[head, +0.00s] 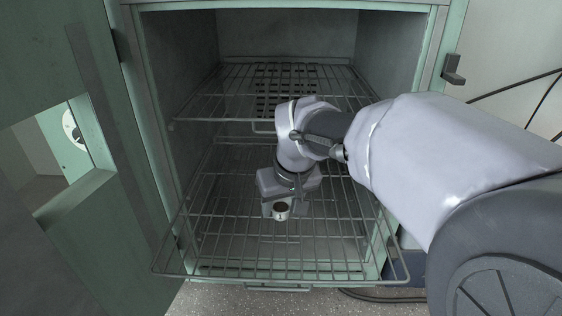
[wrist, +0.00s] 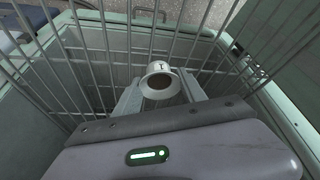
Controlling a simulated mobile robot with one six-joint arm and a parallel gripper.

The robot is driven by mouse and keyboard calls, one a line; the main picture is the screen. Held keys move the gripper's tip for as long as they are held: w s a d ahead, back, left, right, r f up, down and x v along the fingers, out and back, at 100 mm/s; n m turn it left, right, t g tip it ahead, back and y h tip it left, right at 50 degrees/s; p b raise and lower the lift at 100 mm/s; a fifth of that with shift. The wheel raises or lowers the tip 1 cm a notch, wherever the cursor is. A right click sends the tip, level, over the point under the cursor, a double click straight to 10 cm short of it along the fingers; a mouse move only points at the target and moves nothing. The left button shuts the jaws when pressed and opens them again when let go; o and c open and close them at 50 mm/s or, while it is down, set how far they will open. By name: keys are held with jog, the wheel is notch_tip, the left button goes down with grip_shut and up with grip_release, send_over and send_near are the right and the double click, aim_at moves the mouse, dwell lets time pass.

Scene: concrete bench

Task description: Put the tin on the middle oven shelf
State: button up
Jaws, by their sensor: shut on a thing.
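A small pale tin with a dark open top (head: 281,211) is held between the fingers of my gripper (wrist: 158,86), which is shut on it. It also shows in the wrist view (wrist: 160,78), with a small dark mark on its side. In the head view the tin is over a wire shelf (head: 215,268) that sticks out of the oven's front. I cannot tell whether the tin touches the wires. Another wire shelf (head: 205,107) sits higher and farther back, apparently empty. My gripper hides part of the lower shelf.
The green oven frame (head: 153,110) and its open door (head: 95,215) bound the left side. A latch (head: 453,70) is on the right. My arm reaches in from the right, below the upper shelf's front edge. The protruding shelf is otherwise clear. Cables hang at right.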

jog(key=shift+r, duration=0.1)
jog(key=o, duration=1.3)
jog(key=shift+o, duration=0.2)
